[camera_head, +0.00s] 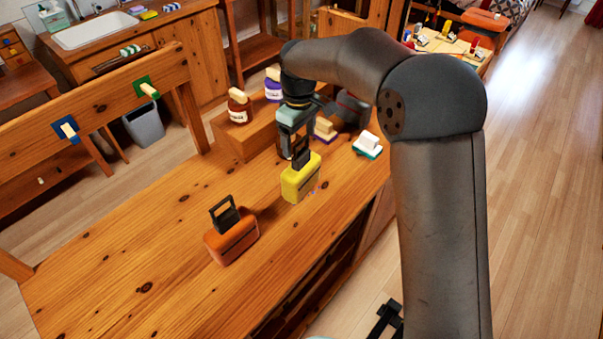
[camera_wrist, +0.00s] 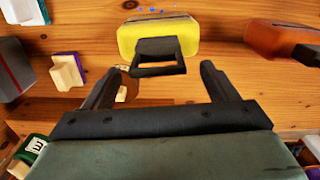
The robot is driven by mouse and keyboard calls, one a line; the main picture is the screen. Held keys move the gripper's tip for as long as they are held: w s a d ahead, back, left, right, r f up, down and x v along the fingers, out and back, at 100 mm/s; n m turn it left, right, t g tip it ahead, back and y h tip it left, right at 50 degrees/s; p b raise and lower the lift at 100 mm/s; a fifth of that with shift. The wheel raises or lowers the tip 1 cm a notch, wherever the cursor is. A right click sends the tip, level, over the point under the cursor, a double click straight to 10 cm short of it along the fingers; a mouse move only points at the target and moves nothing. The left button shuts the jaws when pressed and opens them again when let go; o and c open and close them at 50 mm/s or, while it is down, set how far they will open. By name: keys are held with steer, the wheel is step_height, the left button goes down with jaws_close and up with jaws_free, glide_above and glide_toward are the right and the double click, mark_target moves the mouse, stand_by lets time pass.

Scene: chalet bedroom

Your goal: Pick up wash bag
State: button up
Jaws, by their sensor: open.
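Two bags with black handles stand on the wooden bench (camera_head: 130,270), and I cannot tell which is named the wash bag. The yellow one (camera_head: 300,185) is directly below my gripper (camera_head: 298,146). The orange one (camera_head: 231,243) stands apart, nearer the front left. In the wrist view, my gripper (camera_wrist: 158,76) is open, its two fingers spread to either side of the yellow bag's handle line. The yellow bag (camera_wrist: 160,30) is just ahead of the fingertips, its handle upright and not gripped. The orange bag (camera_wrist: 275,38) is at the upper right.
A white-topped brush (camera_head: 367,144) and a grey item with a red stripe (camera_wrist: 12,68) are close to the yellow bag. A raised wooden block (camera_head: 232,143) with jars stands behind. The bench's front left is clear.

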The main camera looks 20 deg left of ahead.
mark_target(303, 154)
steer(key=shift+d+f+p, duration=0.25)
steer(key=shift+f+p, duration=0.15)
steer(key=shift+f, duration=1.2)
steer(key=shift+d+f+p, duration=0.2)
steer(key=shift+f+p, duration=0.2)
steer(key=shift+f, duration=1.2)
steer(key=shift+r, duration=0.1)
steer(key=c, duration=1.6)
